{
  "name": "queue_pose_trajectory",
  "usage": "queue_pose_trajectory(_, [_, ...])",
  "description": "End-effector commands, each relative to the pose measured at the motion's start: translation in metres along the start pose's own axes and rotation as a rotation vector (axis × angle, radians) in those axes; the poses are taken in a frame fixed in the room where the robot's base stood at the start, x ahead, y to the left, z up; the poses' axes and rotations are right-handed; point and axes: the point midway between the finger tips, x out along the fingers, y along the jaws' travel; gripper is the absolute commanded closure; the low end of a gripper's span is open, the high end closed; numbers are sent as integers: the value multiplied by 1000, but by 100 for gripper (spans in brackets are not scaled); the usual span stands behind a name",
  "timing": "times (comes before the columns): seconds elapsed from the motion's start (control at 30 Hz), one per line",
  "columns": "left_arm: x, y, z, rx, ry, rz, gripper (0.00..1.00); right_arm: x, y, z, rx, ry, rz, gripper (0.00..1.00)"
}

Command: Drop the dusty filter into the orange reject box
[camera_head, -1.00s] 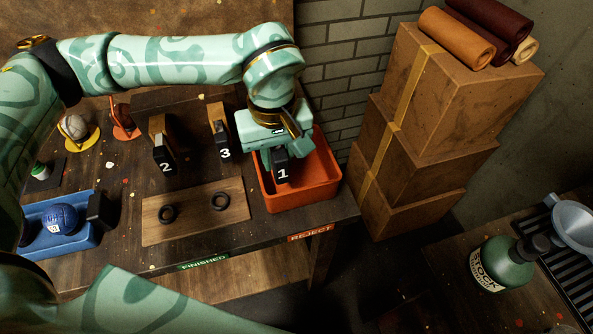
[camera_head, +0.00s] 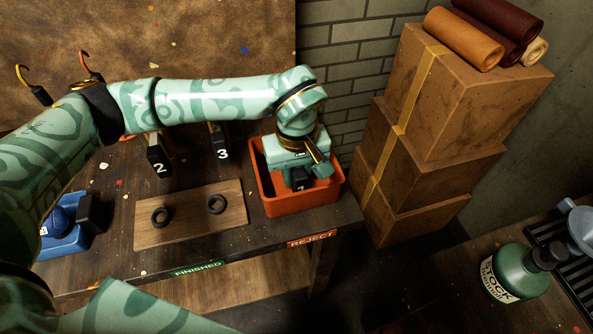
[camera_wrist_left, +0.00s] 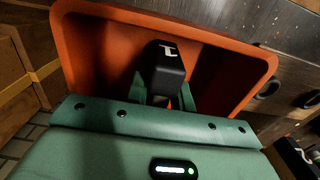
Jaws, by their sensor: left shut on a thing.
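My left gripper (camera_head: 298,172) points down inside the orange reject box (camera_head: 272,208), below its rim. It is shut on the filter, whose black end marked 1 (camera_head: 299,184) shows between the fingers. In the left wrist view the black end (camera_wrist_left: 166,70) stands in front of the fingers, with the orange box wall (camera_wrist_left: 215,38) around it. The rest of the filter is hidden, and I cannot see whether it touches the box floor. My right gripper is out of view.
Black-ended pieces marked 2 (camera_head: 158,160) and 3 (camera_head: 221,145) stand left of the box. A wooden board (camera_head: 190,222) with two dark rings lies in front of them. Stacked cartons (camera_head: 425,140) rise close on the right. A blue tray (camera_head: 70,243) sits far left.

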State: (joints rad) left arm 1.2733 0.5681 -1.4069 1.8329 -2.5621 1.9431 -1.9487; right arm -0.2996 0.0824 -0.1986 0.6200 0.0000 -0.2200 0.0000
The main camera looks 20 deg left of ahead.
Motion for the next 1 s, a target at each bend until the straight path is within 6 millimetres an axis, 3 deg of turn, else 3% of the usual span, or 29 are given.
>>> queue_pose_trajectory(0.03, [2,0,0,-1,0,-1,100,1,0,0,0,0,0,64])
queue_pose_trajectory(0.07, [2,0,0,-1,0,-1,68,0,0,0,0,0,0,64])
queue_pose_trajectory(0.1, [1,0,0,-1,0,-1,57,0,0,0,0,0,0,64])
queue_pose_trajectory(0.13, [1,0,0,-1,0,-1,55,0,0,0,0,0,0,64])
queue_pose_trajectory(0.47, [-4,0,0,0,1,1,55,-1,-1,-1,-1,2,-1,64])
queue_pose_trajectory(0.57, [-20,0,-1,0,5,3,55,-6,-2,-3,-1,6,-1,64])
queue_pose_trajectory(0.8, [-78,0,-1,0,6,3,55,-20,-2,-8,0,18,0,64])
queue_pose_trajectory(1.0, [-112,0,-1,-1,3,2,55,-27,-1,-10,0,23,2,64])
